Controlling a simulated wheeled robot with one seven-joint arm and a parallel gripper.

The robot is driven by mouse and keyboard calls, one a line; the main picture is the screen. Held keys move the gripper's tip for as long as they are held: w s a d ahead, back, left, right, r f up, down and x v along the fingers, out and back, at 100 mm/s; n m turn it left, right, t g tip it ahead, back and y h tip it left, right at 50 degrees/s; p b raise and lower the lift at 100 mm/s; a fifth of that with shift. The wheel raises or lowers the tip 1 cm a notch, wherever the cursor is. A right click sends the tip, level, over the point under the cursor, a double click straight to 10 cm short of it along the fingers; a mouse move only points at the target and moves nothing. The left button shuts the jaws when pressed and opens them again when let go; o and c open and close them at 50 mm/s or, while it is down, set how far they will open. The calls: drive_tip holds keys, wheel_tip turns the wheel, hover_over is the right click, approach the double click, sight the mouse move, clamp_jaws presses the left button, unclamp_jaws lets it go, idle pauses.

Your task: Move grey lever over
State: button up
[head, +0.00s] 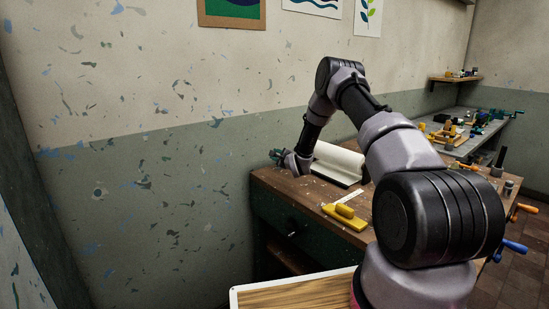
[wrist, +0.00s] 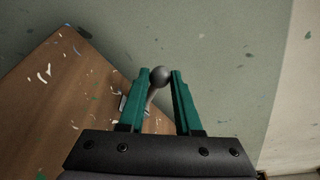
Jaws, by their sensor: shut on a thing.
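The grey lever (wrist: 159,77) shows in the wrist view as a round grey knob on a thin stem. The knob sits between the green fingertips of my gripper (wrist: 160,78), and the stem runs down toward the wooden top's edge. My gripper is shut on the lever. In the head view my gripper (head: 277,156) is at the far left end of the workbench (head: 290,190), close to the wall. The lever cannot be made out there.
A cream curved piece (head: 338,164) on a dark base stands right of my gripper. A yellow tool (head: 345,216) lies nearer on the bench. The painted wall (head: 150,200) is close behind the bench's left end. Another bench (head: 465,130) with several tools stands at the right.

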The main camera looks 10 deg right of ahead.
drive_tip(key=shift+w+d+r, duration=0.25)
drive_tip(key=shift+d+r, duration=0.05)
drive_tip(key=shift+d, duration=0.15)
drive_tip(key=shift+w+d+r, duration=0.25)
drive_tip(key=shift+d, duration=0.2)
drive_tip(key=o, duration=1.1)
drive_tip(key=shift+s, duration=0.15)
